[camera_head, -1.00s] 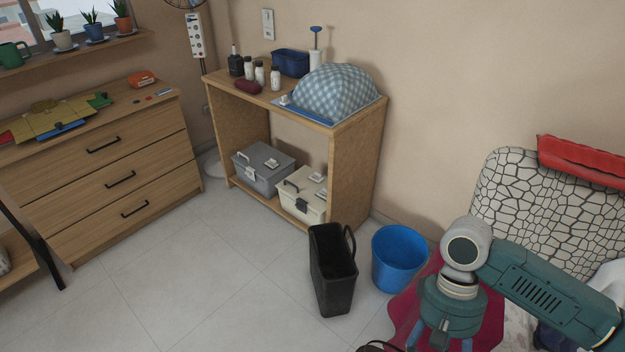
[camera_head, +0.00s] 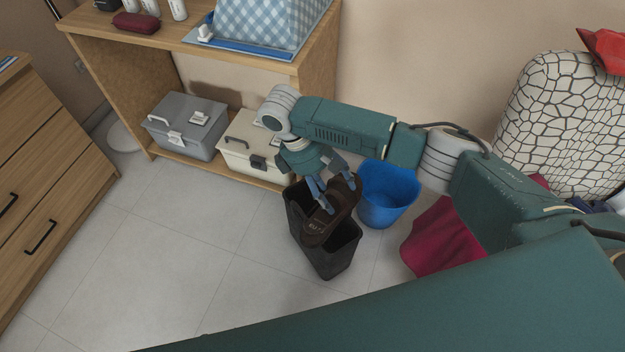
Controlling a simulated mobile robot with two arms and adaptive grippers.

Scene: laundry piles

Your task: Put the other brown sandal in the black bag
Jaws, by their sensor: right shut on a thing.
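My right gripper (camera_head: 318,190) is shut on a brown sandal (camera_head: 334,214). It holds the sandal tilted over the opening of the black bag (camera_head: 324,262). The bag stands upright on the floor with its top open, and the sandal hides part of its rim and inside. I cannot tell whether the sandal touches the bag. My left gripper is not in view.
A blue bucket (camera_head: 388,192) stands close to the right of the bag. A wooden shelf unit (camera_head: 318,82) with a grey toolbox (camera_head: 185,126) and a cream toolbox (camera_head: 240,142) stands behind. A dark red cloth (camera_head: 440,243) lies at right. The floor at left is clear.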

